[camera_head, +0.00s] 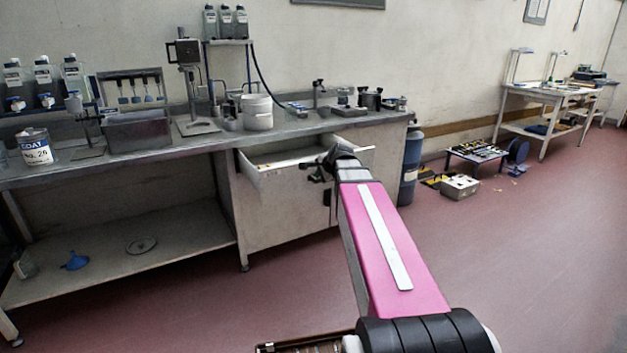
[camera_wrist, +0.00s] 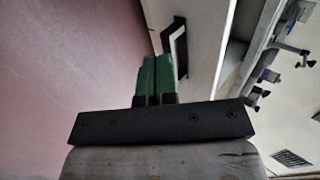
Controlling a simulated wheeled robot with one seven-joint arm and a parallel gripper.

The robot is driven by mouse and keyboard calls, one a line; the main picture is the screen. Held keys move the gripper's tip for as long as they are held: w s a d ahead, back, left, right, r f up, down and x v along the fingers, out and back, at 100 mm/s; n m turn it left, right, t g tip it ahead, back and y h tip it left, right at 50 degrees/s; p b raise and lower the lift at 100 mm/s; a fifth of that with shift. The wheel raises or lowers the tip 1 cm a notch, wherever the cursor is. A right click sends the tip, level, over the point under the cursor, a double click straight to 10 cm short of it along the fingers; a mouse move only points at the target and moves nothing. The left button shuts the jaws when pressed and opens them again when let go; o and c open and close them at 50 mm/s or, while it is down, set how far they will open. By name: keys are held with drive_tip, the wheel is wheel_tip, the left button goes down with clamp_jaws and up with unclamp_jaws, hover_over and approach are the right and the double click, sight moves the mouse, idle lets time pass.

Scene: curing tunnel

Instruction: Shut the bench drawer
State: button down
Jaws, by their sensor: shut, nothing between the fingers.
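The bench drawer (camera_head: 280,177) is pulled out from under the bench top in the head view, with its open inside showing. My gripper (camera_head: 318,172) is at the drawer's front, and my arm hides the middle of the front panel. In the wrist view the green fingers (camera_wrist: 155,72) are together with nothing held. They are close beside the black handle (camera_wrist: 176,45) on the pale drawer front (camera_wrist: 203,45). I cannot tell whether they touch the handle or the panel.
The bench top (camera_head: 290,128) carries bottles, a white tub (camera_head: 257,112), a labelled can (camera_head: 36,147) and stands. A blue drum (camera_head: 411,160) stands at the bench's right end. A low table (camera_head: 476,153) and grey box (camera_head: 460,187) are farther right. The red floor (camera_head: 530,250) is clear at right.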

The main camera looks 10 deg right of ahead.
sight(305, 180)
drive_tip(key=x, duration=0.7)
drive_tip(key=w+r+x, duration=0.1)
drive_tip(key=x, duration=0.3)
drive_tip(key=shift+w+a, duration=0.1)
drive_tip(key=shift+w+a+r, duration=0.1)
drive_tip(key=shift+w+a, duration=0.15)
drive_tip(key=shift+w, duration=0.35)
drive_tip(key=shift+w, duration=0.1)
drive_tip(key=w+a, duration=0.3)
drive_tip(key=w, duration=0.8)
drive_tip(key=w+a, duration=0.4)
drive_tip(key=w, duration=0.7)
drive_tip(key=w+a, duration=0.3)
drive_tip(key=w, duration=0.7)
drive_tip(key=shift+w+a, duration=0.35)
drive_tip(key=shift+w, duration=0.05)
drive_tip(key=shift+s, duration=0.15)
